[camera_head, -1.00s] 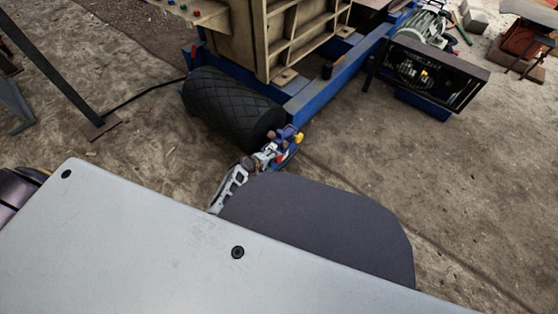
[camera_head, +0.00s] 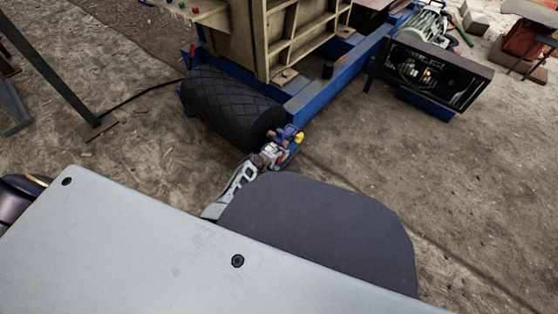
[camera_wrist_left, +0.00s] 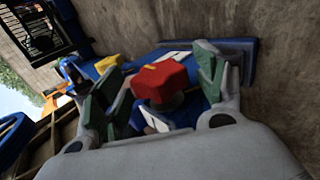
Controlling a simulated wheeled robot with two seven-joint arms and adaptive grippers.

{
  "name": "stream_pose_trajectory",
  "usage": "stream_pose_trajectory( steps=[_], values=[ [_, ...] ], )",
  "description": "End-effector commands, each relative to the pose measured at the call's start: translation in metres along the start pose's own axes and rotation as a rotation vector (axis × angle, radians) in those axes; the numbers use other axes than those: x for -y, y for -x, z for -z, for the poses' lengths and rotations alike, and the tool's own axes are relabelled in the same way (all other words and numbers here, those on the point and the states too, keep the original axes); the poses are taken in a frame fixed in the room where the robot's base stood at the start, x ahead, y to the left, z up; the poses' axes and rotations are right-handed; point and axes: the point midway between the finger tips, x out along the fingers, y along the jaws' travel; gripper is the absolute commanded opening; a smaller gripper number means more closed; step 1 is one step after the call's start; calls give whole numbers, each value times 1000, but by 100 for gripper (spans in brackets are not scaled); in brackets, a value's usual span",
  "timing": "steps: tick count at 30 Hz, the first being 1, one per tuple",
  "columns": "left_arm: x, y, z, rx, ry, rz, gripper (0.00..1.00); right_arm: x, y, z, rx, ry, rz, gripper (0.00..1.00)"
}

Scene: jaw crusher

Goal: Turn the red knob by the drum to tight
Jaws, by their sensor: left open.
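The red knob (camera_wrist_left: 162,80) shows in the left wrist view, between the two green-padded fingers of my left gripper (camera_wrist_left: 157,86). The fingers stand apart on either side of it, and I cannot tell whether either touches it. In the head view my left gripper (camera_head: 277,151) is at the end of the black ribbed drum (camera_head: 225,108), by the corner of the blue frame. The red knob is too small and covered there to make out clearly. My right gripper is not in view.
A yellow part (camera_wrist_left: 108,63) sits beside the red knob, close to the left finger. The blue frame (camera_head: 335,85) runs back from the drum. A caged motor unit (camera_head: 430,75) stands at the right. Bare dirt ground lies to the right of the gripper.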

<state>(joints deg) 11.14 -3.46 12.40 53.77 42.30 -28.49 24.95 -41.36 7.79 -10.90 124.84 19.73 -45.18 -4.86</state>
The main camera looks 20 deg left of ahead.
Motion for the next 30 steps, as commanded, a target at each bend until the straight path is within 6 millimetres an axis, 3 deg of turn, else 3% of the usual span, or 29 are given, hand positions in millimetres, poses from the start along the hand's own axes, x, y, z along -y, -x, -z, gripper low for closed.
stream_pose_trajectory(
  steps=[18, 28, 30],
  values=[
    [-1, -10, 0, 0, 0, -1, 71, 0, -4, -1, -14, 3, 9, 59],
    [0, -10, 0, 0, 0, 0, 28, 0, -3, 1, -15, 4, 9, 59],
    [0, -10, 0, 0, 0, 0, 25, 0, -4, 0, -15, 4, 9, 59]
  ],
)
